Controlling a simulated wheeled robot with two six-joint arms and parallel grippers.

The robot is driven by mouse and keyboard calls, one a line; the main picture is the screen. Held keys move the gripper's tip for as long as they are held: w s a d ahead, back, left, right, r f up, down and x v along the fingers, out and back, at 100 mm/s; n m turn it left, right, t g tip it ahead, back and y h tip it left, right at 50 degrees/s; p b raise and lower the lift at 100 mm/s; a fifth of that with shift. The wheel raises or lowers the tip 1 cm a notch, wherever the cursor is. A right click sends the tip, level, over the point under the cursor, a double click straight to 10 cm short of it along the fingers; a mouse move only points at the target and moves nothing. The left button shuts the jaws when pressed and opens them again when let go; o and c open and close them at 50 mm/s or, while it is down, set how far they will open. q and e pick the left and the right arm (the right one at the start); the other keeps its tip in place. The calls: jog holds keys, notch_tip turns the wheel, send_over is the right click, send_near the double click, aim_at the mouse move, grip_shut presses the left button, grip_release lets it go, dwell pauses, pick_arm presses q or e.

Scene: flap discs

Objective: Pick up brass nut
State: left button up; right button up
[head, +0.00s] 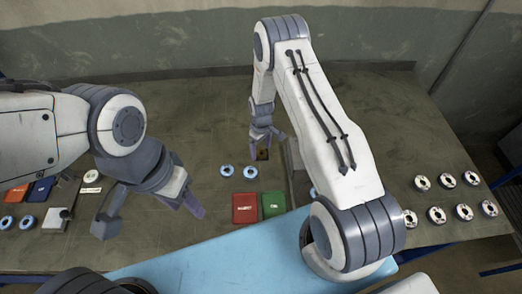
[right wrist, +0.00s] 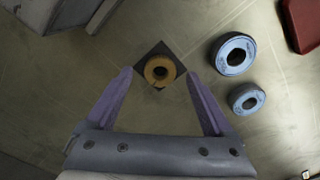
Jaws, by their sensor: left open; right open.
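The brass nut (right wrist: 160,70) is a round golden ring with a dark hole. It lies on a dark square pad (right wrist: 143,66) on the table. In the right wrist view it sits between and just beyond the fingertips of my right gripper (right wrist: 158,76), which is open and empty. In the head view the pad (head: 263,154) shows beside my right gripper (head: 262,145), with the nut too small to make out clearly. My left gripper (head: 150,215) is open and empty over the left part of the table, well away from the nut.
Two blue-rimmed discs (right wrist: 233,54) (right wrist: 246,98) lie right of the nut in the wrist view. A red box (head: 245,208) and a green box (head: 273,204) stand nearer. Several discs (head: 436,215) lie at the right. A grey block (right wrist: 50,15) stands at the wrist view's upper left.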

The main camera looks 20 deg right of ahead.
jog(key=shift+f, duration=0.6)
grip_shut()
jog(key=shift+r, duration=0.1)
